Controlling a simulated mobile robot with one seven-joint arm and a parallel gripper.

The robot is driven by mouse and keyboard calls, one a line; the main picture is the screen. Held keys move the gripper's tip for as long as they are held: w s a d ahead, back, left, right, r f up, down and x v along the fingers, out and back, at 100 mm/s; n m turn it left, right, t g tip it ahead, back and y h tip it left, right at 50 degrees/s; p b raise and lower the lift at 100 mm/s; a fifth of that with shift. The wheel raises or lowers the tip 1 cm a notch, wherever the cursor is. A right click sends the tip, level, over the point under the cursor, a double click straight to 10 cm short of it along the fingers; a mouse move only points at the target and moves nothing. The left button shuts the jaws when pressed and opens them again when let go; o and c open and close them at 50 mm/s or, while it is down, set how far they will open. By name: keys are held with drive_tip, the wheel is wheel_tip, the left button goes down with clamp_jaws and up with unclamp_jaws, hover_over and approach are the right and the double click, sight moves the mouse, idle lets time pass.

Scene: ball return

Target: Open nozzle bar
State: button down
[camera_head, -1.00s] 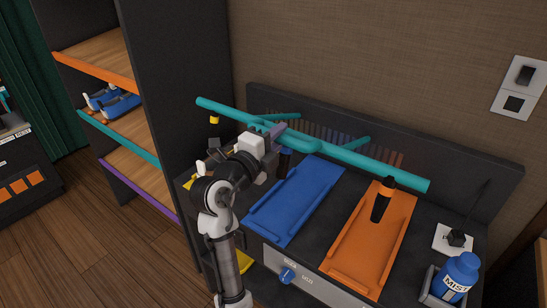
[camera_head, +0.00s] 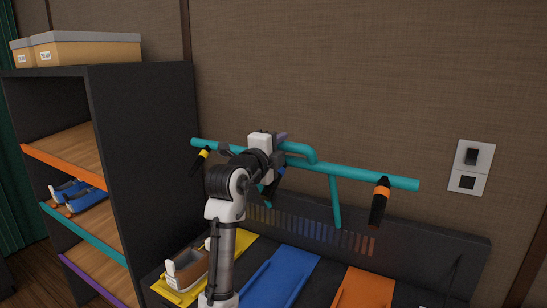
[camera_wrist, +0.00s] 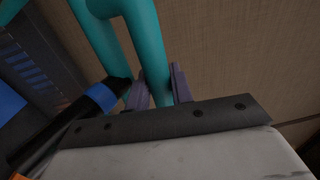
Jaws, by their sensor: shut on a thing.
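The nozzle bar is a long teal tube (camera_head: 350,174) raised above the counter in the head view, running from upper left to right. Its nozzles hang from it: one with a yellow band (camera_head: 199,163) at the left, one with an orange band (camera_head: 379,203) at the right, and a blue-banded one (camera_head: 276,182) partly behind my arm. My gripper (camera_head: 284,140) is at the bar's middle, by its offset handle section. In the wrist view, the purple jaws (camera_wrist: 158,92) are shut around the teal tube (camera_wrist: 143,45), with the blue-banded nozzle (camera_wrist: 100,97) close beside them.
Below the bar lie a yellow tray (camera_head: 234,248) holding a brown-and-white shoe (camera_head: 187,270), a blue tray (camera_head: 283,277) and an orange tray (camera_head: 364,290). A dark shelf unit (camera_head: 140,140) stands close on the left. A wall switch (camera_head: 472,160) is at the right.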

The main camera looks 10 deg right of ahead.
drive_tip(key=shift+w+d+r, duration=0.15)
drive_tip(key=shift+w+r, duration=0.05)
drive_tip(key=shift+r, duration=0.1)
drive_tip(key=c, duration=1.3)
unclamp_jaws()
drive_tip(key=shift+f, duration=0.1)
drive_tip(key=shift+s, duration=0.15)
drive_tip(key=b+v, duration=0.5)
drive_tip(key=v, duration=0.8)
drive_tip(key=shift+s+a, duration=0.2)
drive_tip(key=shift+a, duration=0.05)
